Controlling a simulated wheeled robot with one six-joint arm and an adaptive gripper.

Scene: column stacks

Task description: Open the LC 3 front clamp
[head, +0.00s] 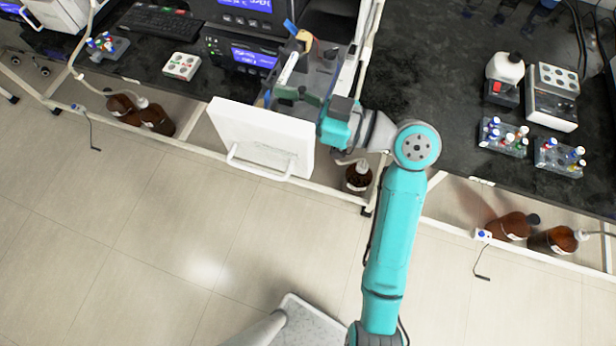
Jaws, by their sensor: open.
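An instrument cabinet (322,72) has its white door (262,140) swung open toward the front, with the handle at its lower edge. Inside, a pale tube-like column (288,69) stands at a slant in this view. A small orange and blue part (303,38) sits just beyond its upper end. My gripper (280,94) reaches in from the right, behind the door's top edge, close to the lower end of the column. It is open. Its fingertips are small and partly hidden, so I cannot tell whether they touch anything. I cannot make out the front clamp or an LC 3 label.
Instrument displays (253,57) stand left of the cabinet. The dark bench (430,80) is clear right of it. Brown bottles (358,178) sit on the low shelf. The tiled floor (150,240) in front is mostly free.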

